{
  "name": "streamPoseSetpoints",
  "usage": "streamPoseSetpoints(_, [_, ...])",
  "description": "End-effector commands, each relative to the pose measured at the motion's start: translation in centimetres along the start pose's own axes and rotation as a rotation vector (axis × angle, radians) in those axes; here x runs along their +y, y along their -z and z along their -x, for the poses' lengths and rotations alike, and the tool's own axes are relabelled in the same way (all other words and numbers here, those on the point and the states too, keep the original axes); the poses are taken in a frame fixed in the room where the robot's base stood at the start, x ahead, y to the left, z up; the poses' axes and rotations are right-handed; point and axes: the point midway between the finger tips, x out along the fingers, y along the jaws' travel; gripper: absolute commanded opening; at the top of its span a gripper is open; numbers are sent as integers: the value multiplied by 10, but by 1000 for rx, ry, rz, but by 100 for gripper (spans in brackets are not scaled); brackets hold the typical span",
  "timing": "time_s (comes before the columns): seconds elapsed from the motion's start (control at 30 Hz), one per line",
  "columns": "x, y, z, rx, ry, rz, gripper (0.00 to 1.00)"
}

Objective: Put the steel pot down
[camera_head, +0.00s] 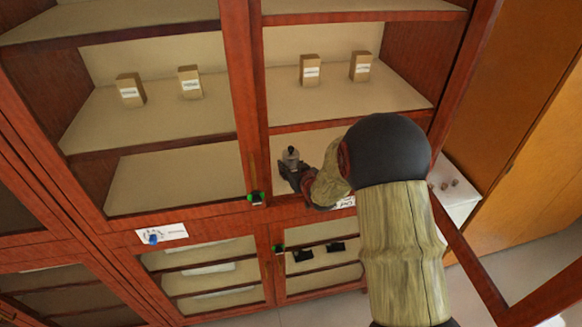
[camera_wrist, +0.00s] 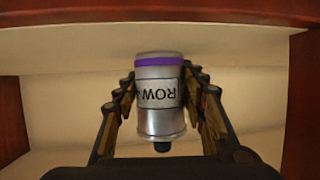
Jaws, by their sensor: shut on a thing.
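The steel pot (camera_wrist: 160,100) is a small silver cylinder with a purple band and a label with dark letters that reads upside down in the wrist view. My gripper (camera_wrist: 162,100) has its fingers on both sides of the pot and is shut on it. In the head view the pot (camera_head: 291,158) shows as a small grey shape with a dark knob, at the opening of the lower right cabinet compartment. My gripper (camera_head: 292,172) reaches there from the right, and my arm covers part of that compartment. I cannot tell whether the pot touches the shelf.
Small tan boxes stand on the shelf above, two on the left (camera_head: 130,90) and two on the right (camera_head: 310,70). The lower left shelf (camera_head: 170,180) is bare. A red-brown post (camera_head: 245,80) divides the cabinet. An open door frame (camera_head: 470,260) stands right of my arm.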

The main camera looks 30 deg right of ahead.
Motion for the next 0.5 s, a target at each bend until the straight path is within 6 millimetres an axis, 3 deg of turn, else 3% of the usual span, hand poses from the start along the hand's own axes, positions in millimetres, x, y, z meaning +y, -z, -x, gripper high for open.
streamPoseSetpoints(0.3, [0,-1,-1,3,0,1,6])
streamPoseSetpoints(0.33, [0,-1,-1,0,0,0,43])
streamPoseSetpoints(0.5, [0,-1,0,0,0,0,53])
